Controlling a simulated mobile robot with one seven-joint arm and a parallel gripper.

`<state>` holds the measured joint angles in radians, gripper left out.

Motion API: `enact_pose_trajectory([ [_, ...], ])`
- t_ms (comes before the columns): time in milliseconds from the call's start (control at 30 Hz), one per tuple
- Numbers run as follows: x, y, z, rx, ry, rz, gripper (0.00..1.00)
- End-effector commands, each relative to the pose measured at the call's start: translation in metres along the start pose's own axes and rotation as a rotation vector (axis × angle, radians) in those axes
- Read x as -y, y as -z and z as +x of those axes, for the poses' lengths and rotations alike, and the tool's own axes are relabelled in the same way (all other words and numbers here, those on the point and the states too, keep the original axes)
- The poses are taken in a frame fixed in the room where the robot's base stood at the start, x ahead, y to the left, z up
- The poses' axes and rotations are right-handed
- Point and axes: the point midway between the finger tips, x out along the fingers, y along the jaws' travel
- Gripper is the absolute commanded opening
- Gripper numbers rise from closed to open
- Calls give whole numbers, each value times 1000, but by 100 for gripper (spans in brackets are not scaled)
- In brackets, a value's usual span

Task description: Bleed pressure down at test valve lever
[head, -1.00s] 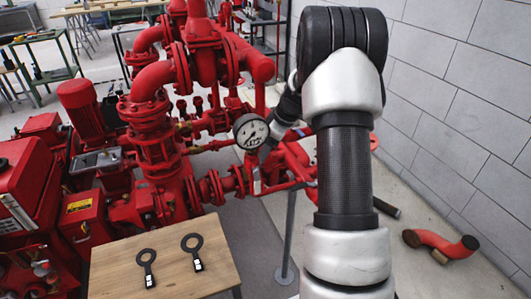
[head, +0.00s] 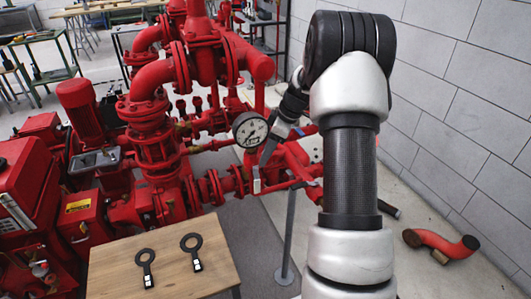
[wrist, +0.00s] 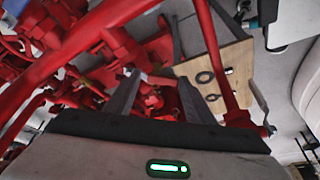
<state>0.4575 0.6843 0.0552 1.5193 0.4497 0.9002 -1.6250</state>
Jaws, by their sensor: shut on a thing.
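My gripper (head: 264,160) reaches down from the right beside a round white pressure gauge (head: 250,130) on the red pump piping. Its dark fingers (wrist: 158,88) stand apart in the wrist view, with a narrow yellowish-brown piece and red pipework between or behind them. The jaws are shut on what I take to be the test valve lever; the held part is hard to make out. A small pale piece (head: 256,186) shows just below the fingertips on the red pipe. The gauge needle is too small to read.
A wooden table (head: 215,268) with two dark ring-ended tools (head: 191,245) stands at the lower left. Red pipes crowd the gripper. A grey post (head: 288,235) rises below it. A loose red elbow pipe (head: 440,244) lies on the floor near the block wall at right.

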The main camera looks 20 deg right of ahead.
Motion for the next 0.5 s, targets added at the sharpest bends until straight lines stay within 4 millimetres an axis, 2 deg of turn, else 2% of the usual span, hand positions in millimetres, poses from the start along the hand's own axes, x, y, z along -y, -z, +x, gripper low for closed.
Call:
enact_pose_trajectory([
  [500,-13,-18,-9,-1,160,-386,9],
])
